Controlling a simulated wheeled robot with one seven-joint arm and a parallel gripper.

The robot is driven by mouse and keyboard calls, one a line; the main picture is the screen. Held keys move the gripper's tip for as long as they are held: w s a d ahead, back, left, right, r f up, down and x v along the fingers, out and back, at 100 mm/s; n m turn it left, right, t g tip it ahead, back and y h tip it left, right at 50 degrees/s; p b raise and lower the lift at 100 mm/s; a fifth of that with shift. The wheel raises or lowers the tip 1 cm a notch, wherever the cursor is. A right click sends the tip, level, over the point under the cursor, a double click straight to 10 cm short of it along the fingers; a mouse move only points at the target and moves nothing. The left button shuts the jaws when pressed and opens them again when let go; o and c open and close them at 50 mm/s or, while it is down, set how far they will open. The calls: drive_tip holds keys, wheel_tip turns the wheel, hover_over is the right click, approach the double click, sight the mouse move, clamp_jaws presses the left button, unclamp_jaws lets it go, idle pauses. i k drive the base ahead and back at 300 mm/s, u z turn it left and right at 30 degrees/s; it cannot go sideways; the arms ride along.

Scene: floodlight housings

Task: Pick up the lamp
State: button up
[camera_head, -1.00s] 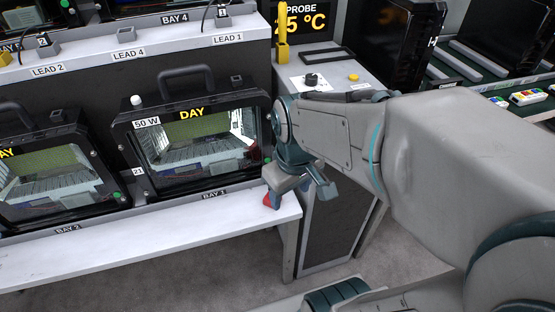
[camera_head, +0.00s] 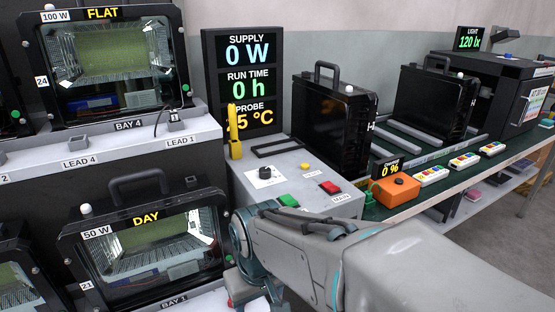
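Several floodlight lamps are in view. One marked 50 W and DAY (camera_head: 150,248), black-framed with a top handle, stands at lower left in BAY 1. One marked 100 W and FLAT (camera_head: 112,65) stands on the shelf above, in BAY 4. Two dark lamps with handles stand on the green bench, a nearer one (camera_head: 332,125) and a farther one (camera_head: 436,105). My gripper (camera_head: 258,292) is at the bottom edge, right of the DAY lamp and apart from its handle. Its fingers look spread and empty, though their tips are partly cut off.
A grey control box (camera_head: 290,180) with a knob and green and red buttons stands beyond my arm. A display (camera_head: 248,80) reads 0 W and 0 h. An orange box (camera_head: 394,190) and several small coloured-button pads lie along the bench's front edge. A dark tester (camera_head: 505,85) stands far right.

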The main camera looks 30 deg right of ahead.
sight(132, 251)
drive_tip(key=u, duration=1.05)
drive_tip(key=i, duration=0.35)
drive_tip(key=u, duration=0.65)
